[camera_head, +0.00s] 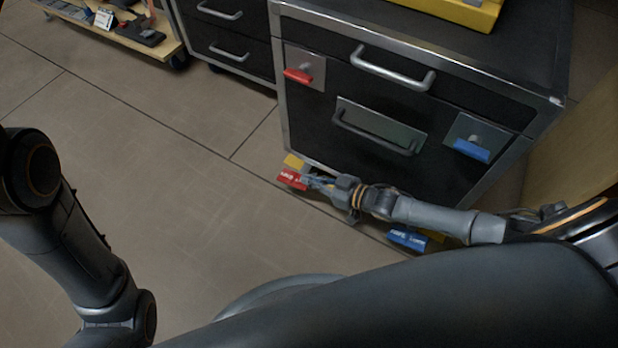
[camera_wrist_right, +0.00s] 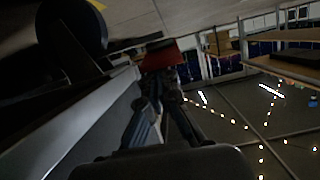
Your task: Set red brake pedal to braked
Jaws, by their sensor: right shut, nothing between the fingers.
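The red brake pedal (camera_head: 291,179) is low at the front left foot of the dark drawer cabinet (camera_head: 345,85), near the floor. A yellow piece (camera_head: 293,161) sits just behind it. My right gripper (camera_head: 311,182) is shut and empty, with its fingertips right at the pedal's right side. I cannot tell whether they touch it. In the right wrist view the red pedal (camera_wrist_right: 161,55) is just beyond the fingertips (camera_wrist_right: 160,88). My left arm is at the left of the head view, but its gripper is out of the picture.
A red handle (camera_head: 298,76) and a blue handle (camera_head: 472,150) are on the cabinet's front. The floor (camera_head: 170,180) left of the cabinet is clear. A wooden cart (camera_head: 150,42) stands at the back left.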

